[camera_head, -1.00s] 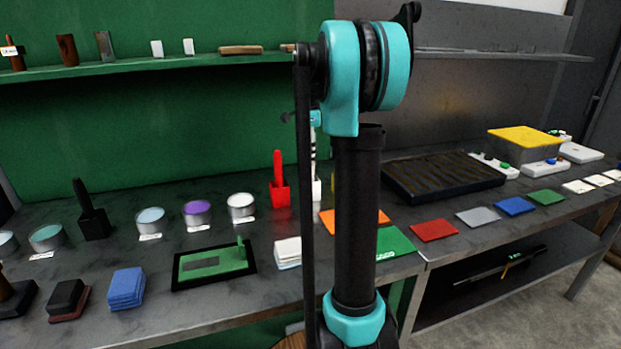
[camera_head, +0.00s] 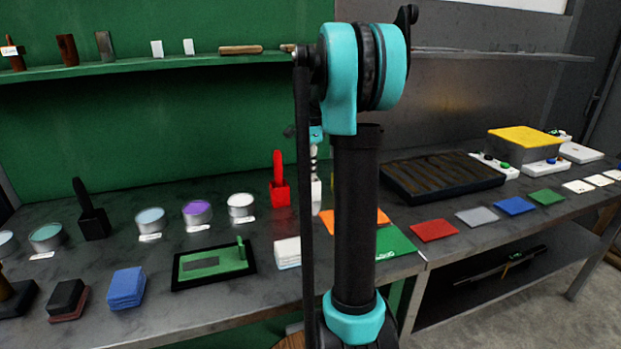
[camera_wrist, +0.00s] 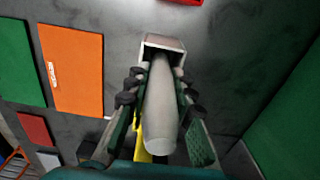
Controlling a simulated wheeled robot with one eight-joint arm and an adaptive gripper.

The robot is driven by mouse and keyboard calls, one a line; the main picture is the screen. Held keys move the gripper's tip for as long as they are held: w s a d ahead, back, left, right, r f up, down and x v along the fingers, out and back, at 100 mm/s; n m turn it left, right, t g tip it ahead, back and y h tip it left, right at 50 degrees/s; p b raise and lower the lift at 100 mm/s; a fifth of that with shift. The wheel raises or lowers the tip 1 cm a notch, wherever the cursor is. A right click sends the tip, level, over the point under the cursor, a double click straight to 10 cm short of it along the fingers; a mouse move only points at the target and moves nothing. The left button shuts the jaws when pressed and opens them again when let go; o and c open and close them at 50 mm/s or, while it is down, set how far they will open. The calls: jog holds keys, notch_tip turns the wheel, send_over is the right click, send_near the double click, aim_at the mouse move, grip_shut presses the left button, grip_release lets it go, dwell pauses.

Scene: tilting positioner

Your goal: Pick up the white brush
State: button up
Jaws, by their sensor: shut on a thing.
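The white brush (camera_wrist: 160,112) is in the middle of the wrist view, its handle pointing toward the camera and its square head at the far end. My gripper (camera_wrist: 158,85) has its two fingers on either side of the handle and is shut on it. In the head view the brush (camera_head: 316,193) shows only as a narrow white strip beside the red brush, mostly hidden behind my arm. Its head appears to be at the bench top; I cannot tell whether it touches.
A red brush (camera_head: 280,190) stands just left of the white one. An orange sheet (camera_wrist: 72,70) and a green sheet (camera_wrist: 18,62) lie near it. Cups, a green tray (camera_head: 214,264) and a dark slotted tray (camera_head: 443,176) are on the bench. A green wall rises behind.

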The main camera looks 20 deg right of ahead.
jog(key=shift+r, duration=0.15)
grip_shut()
notch_tip(320, 180, up, 20)
dwell(0.4)
dwell(2.3)
